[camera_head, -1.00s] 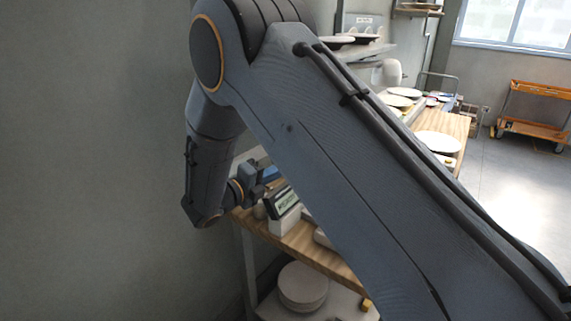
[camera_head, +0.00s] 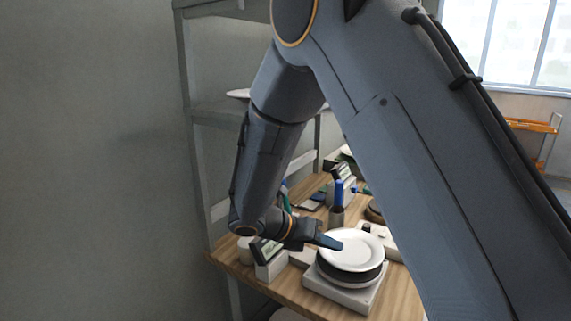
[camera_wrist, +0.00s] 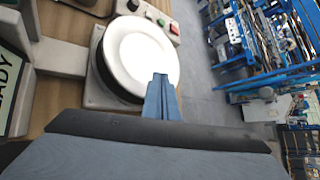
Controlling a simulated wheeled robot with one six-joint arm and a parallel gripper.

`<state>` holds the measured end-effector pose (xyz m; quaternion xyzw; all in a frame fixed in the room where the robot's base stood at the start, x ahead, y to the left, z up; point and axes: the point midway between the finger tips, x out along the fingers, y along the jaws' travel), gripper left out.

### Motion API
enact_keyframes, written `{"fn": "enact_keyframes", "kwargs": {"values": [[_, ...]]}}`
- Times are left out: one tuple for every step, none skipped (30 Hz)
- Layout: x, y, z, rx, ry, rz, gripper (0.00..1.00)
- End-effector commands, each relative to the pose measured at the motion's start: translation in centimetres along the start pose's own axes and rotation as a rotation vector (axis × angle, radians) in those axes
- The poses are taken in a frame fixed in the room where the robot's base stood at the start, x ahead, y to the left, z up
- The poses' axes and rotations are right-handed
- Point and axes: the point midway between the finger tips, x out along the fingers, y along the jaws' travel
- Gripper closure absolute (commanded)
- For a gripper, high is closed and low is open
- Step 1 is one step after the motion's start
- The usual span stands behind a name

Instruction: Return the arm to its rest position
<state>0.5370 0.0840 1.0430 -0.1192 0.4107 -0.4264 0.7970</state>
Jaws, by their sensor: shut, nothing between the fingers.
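My gripper (camera_head: 328,242) is shut and empty. In the head view it reaches from the folded wrist over the left edge of a white plate (camera_head: 352,252). In the wrist view the shut fingers (camera_wrist: 161,98) overlap the lower right part of the same plate (camera_wrist: 142,58). I cannot tell whether they touch it. The plate lies on a round dark support on a pale square device (camera_head: 345,293). My arm crosses the head view and hides part of the bench.
The device stands on a wooden bench (camera_head: 290,290) in a grey shelving frame (camera_head: 190,130). A small display box (camera_head: 270,262) stands left of it. A cup with blue pens (camera_head: 338,205) stands behind. Bare wall is at the left. An orange cart (camera_head: 532,126) is far right.

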Motion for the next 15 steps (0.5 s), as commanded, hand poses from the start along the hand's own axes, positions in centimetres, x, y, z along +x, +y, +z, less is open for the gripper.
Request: {"fn": "enact_keyframes", "kwargs": {"values": [[1.3, -2.6, -1.2, 0.169, 0.119, 0.004, 1.0], [1.8, -3.8, -2.2, 0.275, 0.188, 0.004, 1.0], [2.3, -5.2, -3.5, 0.421, 0.279, -0.001, 1.0], [2.5, -6.2, -4.4, 0.533, 0.344, -0.009, 1.0], [2.6, -7.2, -5.3, 0.646, 0.408, -0.019, 1.0], [2.7, -8.3, -6.4, 0.802, 0.492, -0.037, 1.0], [2.6, -9.0, -7.2, 0.92, 0.553, -0.055, 1.0], [2.5, -9.7, -7.8, 1.039, 0.612, -0.075, 1.0], [2.3, -10.4, -8.6, 1.192, 0.683, -0.104, 1.0], [2.1, -10.9, -9.0, 1.3, 0.732, -0.128, 1.0], [2.0, -11.3, -9.4, 1.404, 0.777, -0.152, 1.0], [1.8, -11.7, -9.7, 1.532, 0.831, -0.183, 1.0], [1.6, -12.0, -9.8, 1.62, 0.866, -0.206, 1.0], [1.5, -12.3, -10.0, 1.704, 0.898, -0.229, 1.0], [1.4, -12.7, -10.1, 1.809, 0.938, -0.259, 1.0]]}}
